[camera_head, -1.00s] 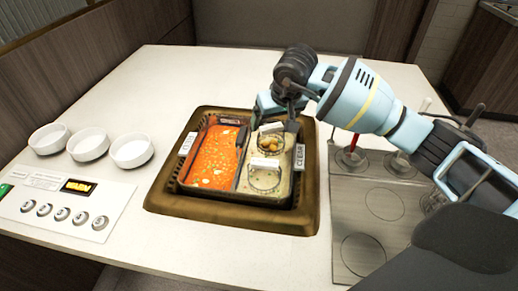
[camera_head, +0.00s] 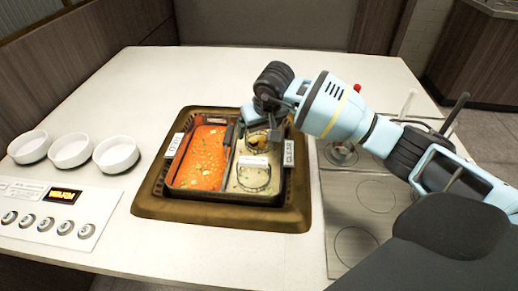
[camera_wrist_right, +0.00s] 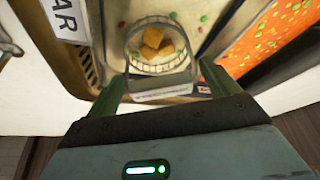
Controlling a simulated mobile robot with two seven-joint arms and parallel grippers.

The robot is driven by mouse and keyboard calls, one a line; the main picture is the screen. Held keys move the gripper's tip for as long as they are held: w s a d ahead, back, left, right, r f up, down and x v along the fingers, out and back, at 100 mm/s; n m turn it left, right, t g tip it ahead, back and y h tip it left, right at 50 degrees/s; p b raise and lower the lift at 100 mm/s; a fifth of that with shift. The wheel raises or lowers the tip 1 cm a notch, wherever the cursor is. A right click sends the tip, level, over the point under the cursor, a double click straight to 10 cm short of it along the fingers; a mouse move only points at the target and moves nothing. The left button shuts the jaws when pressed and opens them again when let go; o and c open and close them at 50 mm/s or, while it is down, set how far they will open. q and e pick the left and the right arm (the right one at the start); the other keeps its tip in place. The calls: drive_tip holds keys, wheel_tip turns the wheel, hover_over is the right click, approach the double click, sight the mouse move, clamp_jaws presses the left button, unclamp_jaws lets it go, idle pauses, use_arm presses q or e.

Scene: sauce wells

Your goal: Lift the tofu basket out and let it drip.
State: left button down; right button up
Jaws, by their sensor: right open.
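The tofu basket (camera_head: 257,149), a round wire basket with golden tofu cubes (camera_head: 257,138), sits at the back of the pot's clear side. In the right wrist view, the basket (camera_wrist_right: 157,66) with its tofu (camera_wrist_right: 158,44) lies just beyond my fingertips. A pale tag (camera_wrist_right: 160,92) on its near side shows between the fingers. My right gripper (camera_head: 268,119) is open above the basket's back edge, its fingers (camera_wrist_right: 163,79) on either side of the tag. Whether they touch it I cannot tell. My left gripper is not in view.
A second wire basket (camera_head: 254,180) stands in front in the clear broth. Orange broth (camera_head: 202,160) fills the left compartment. A brown rim (camera_head: 220,214) surrounds the pot. Three white bowls (camera_head: 71,151) and a control panel (camera_head: 58,208) are at left. The back counter is clear.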

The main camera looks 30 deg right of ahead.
drive_tip(key=shift+x, duration=1.25)
drive_tip(key=shift+c, duration=0.5)
drive_tip(key=c, duration=0.7)
drive_tip(key=shift+r, duration=0.1)
drive_tip(key=shift+c, duration=0.2)
wheel_tip(320, 180, up, 10)
drive_tip(key=shift+f, duration=0.1)
